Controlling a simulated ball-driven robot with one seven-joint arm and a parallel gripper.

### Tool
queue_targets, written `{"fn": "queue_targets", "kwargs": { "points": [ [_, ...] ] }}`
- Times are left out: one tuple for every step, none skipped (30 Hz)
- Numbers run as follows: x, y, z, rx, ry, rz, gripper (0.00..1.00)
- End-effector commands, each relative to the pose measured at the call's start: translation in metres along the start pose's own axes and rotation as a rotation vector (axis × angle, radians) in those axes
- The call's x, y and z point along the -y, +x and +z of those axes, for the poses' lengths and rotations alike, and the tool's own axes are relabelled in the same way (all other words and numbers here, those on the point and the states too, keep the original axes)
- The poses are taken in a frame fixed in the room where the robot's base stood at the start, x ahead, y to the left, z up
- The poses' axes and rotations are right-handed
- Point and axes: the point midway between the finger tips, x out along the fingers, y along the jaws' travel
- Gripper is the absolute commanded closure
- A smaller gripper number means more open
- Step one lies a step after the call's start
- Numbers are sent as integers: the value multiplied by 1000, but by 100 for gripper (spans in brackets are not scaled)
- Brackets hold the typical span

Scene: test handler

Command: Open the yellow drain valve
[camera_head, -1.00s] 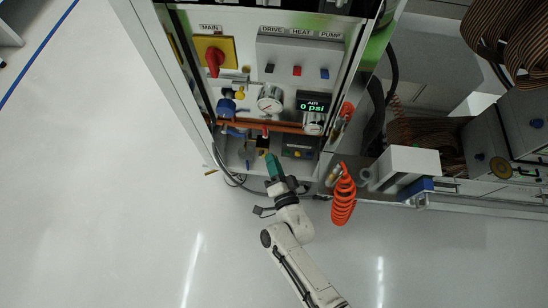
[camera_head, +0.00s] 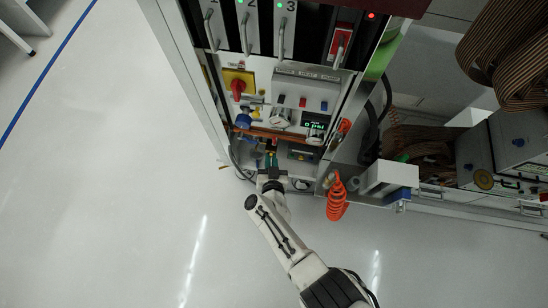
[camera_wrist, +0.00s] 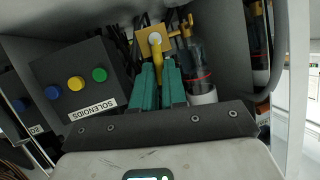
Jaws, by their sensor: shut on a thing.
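The yellow drain valve (camera_wrist: 155,38) shows in the wrist view at top centre. My gripper (camera_wrist: 158,68) has green fingers shut on the lever's lower end, one on each side. In the head view my gripper (camera_head: 271,160) reaches into the low bay of the cabinet, and the valve is too small and covered to make out there.
A black box labelled SOLENOIDS (camera_wrist: 77,80) stands left of my fingers. A clear bowl with a red ring (camera_wrist: 200,72) is close on the right. A coiled orange hose (camera_head: 337,198) hangs right of my arm. Open floor (camera_head: 120,200) lies to the left.

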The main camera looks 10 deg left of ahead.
Motion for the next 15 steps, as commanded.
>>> {"fn": "queue_targets", "kwargs": {
  "points": [
    [2, 0, -1, 5, -21, 7, 100],
    [2, 0, 0, 8, -32, 13, 100],
    [3, 0, 0, 11, -48, 18, 100],
    [4, 0, -1, 12, -57, 22, 100],
    [4, 1, -1, 14, -66, 26, 100],
    [4, 1, -1, 17, -78, 31, 100],
    [5, 1, -1, 18, -86, 34, 100],
    [5, 1, 0, 20, -94, 37, 100],
    [5, 1, 0, 22, -105, 42, 100],
    [6, 1, -1, 23, -111, 44, 100],
    [6, 1, -1, 24, -117, 47, 100],
    [6, 1, -1, 26, -125, 50, 100],
    [6, 1, 0, 27, -131, 52, 100],
    [7, 2, 0, 28, -136, 54, 100],
    [7, 2, 0, 30, -142, 57, 100]
  ]
}}
